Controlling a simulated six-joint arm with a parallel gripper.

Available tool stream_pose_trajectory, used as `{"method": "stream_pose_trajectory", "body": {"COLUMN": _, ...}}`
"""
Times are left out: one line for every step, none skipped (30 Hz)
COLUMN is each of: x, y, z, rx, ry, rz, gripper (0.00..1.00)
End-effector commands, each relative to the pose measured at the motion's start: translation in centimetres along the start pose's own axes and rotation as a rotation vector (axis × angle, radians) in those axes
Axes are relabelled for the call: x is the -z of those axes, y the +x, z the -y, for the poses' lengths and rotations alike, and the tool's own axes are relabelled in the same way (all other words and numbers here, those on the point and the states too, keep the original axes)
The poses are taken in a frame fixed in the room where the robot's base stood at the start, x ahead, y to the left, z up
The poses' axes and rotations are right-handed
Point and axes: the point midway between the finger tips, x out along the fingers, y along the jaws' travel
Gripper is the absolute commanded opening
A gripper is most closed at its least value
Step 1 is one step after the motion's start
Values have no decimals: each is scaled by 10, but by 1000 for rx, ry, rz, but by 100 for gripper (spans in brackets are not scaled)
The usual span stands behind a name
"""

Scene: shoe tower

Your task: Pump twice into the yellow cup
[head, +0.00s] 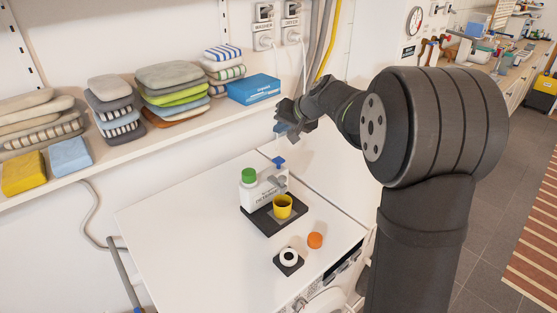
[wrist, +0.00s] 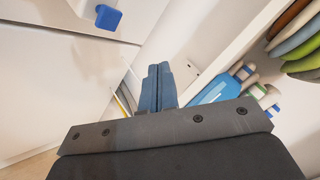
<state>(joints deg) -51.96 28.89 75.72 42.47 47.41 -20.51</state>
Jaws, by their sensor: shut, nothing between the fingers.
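The yellow cup (head: 282,207) stands upright on a black tray (head: 262,226) on the white worktop. Right behind it is a white detergent container (head: 258,192) with a green cap (head: 248,175) and a blue pump head (head: 278,162) on top. A grey spout points toward the cup. My gripper (head: 279,129) is above the pump head and apart from it. Its blue fingers (wrist: 158,85) are pressed together with nothing between them in the wrist view. The blue pump head also shows at the top left of the wrist view (wrist: 108,18). The cup's inside cannot be made out.
An orange cap (head: 315,240) and a white ring-shaped piece on a small black mat (head: 288,266) lie in front of the tray. A wall shelf (head: 130,151) with folded cloths and a blue box (head: 254,89) is at the back left. The worktop's left part is clear.

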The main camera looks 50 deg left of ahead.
Motion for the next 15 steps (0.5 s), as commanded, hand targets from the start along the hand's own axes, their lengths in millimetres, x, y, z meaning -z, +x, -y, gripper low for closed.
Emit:
{"method": "stream_pose_trajectory", "body": {"x": -4, "y": 4, "z": -3, "rx": -1, "ry": 2, "rz": 2, "gripper": 0}}
{"method": "stream_pose_trajectory", "body": {"x": -6, "y": 7, "z": -6, "rx": -1, "ry": 2, "rz": 2, "gripper": 0}}
{"method": "stream_pose_trajectory", "body": {"x": -9, "y": 11, "z": -8, "rx": -2, "ry": 2, "rz": 2, "gripper": 0}}
{"method": "stream_pose_trajectory", "body": {"x": -11, "y": 14, "z": -10, "rx": -1, "ry": 2, "rz": 3, "gripper": 0}}
{"method": "stream_pose_trajectory", "body": {"x": -13, "y": 17, "z": -13, "rx": -1, "ry": 3, "rz": 2, "gripper": 0}}
{"method": "stream_pose_trajectory", "body": {"x": -16, "y": 21, "z": -16, "rx": -1, "ry": 2, "rz": 2, "gripper": 0}}
{"method": "stream_pose_trajectory", "body": {"x": -18, "y": 25, "z": -18, "rx": -2, "ry": 2, "rz": 3, "gripper": 0}}
{"method": "stream_pose_trajectory", "body": {"x": -21, "y": 28, "z": -20, "rx": -1, "ry": 4, "rz": 3, "gripper": 0}}
{"method": "stream_pose_trajectory", "body": {"x": -24, "y": 31, "z": -23, "rx": -1, "ry": 2, "rz": 2, "gripper": 0}}
{"method": "stream_pose_trajectory", "body": {"x": -25, "y": 34, "z": -25, "rx": -2, "ry": 2, "rz": 1, "gripper": 0}}
{"method": "stream_pose_trajectory", "body": {"x": -27, "y": 36, "z": -27, "rx": -2, "ry": 2, "rz": 1, "gripper": 0}}
{"method": "stream_pose_trajectory", "body": {"x": -30, "y": 40, "z": -30, "rx": -1, "ry": 2, "rz": 2, "gripper": 0}}
{"method": "stream_pose_trajectory", "body": {"x": -32, "y": 42, "z": -31, "rx": -1, "ry": 3, "rz": 2, "gripper": 0}}
{"method": "stream_pose_trajectory", "body": {"x": -33, "y": 45, "z": -33, "rx": -1, "ry": 3, "rz": 2, "gripper": 0}}
{"method": "stream_pose_trajectory", "body": {"x": -35, "y": 47, "z": -35, "rx": -1, "ry": 2, "rz": 2, "gripper": 0}}
